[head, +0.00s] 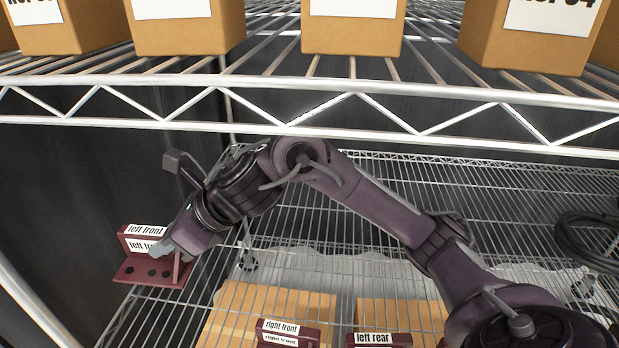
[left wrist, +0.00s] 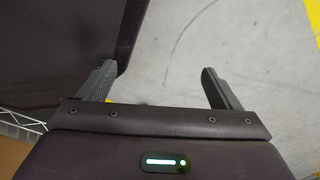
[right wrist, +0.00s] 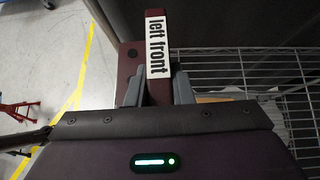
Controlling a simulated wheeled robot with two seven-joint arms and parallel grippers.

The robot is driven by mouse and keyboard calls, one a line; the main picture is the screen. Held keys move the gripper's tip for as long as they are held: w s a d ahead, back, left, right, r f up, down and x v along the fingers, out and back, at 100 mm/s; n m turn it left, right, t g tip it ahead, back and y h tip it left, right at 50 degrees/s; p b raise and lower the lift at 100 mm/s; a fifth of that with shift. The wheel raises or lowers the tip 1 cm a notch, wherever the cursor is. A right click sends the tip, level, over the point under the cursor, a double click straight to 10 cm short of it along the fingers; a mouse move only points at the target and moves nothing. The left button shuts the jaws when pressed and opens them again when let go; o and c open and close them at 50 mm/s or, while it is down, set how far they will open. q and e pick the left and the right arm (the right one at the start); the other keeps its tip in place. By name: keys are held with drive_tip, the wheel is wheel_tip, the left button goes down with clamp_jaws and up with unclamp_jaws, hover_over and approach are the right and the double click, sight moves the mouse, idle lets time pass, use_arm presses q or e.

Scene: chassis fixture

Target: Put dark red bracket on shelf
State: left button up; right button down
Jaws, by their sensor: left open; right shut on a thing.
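A dark red bracket (head: 150,272) labelled "left front" is at the left in the head view. My right gripper (head: 172,250) is shut on it and holds it at the left side of the wire rack. In the right wrist view the bracket (right wrist: 130,65) stands between the two fingers of my right gripper (right wrist: 158,90), its label facing up. Two more dark red brackets, "right front" (head: 287,326) and "left rear" (head: 380,341), sit low in the head view. My left gripper (left wrist: 160,88) is open and empty above the grey floor; the head view does not show it.
An upper wire shelf (head: 300,90) with several cardboard boxes (head: 190,30) crosses above my right arm. A lower wire shelf (head: 480,190) lies behind the arm, with a black coiled cable (head: 590,235) at the right. A white post (head: 35,305) stands at the lower left.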

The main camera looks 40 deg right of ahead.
drive_tip(key=shift+s+d+r, duration=0.1)
drive_tip(key=shift+r, duration=0.05)
drive_tip(key=shift+s+d+f, duration=0.15)
drive_tip(key=shift+s+f, duration=0.1)
drive_tip(key=shift+f, duration=0.15)
wheel_tip(320, 180, down, 4)
drive_tip(key=shift+r, duration=0.1)
wheel_tip(320, 180, down, 11)
drive_tip(key=shift+r+b, duration=0.1)
drive_tip(key=shift+b, duration=0.4)
drive_tip(key=shift+f, duration=0.7)
drive_tip(key=shift+w+f, duration=0.1)
drive_tip(key=shift+f, duration=1.45)
use_arm(q)
drive_tip(key=shift+g, duration=0.3)
drive_tip(key=s, duration=0.1)
drive_tip(key=s+d+f, duration=0.1)
drive_tip(key=s, duration=0.1)
drive_tip(key=shift+s+d+f, duration=0.2)
drive_tip(key=shift+s+d, duration=0.15)
drive_tip(key=shift+d, duration=0.05)
drive_tip(key=shift+f, duration=0.1)
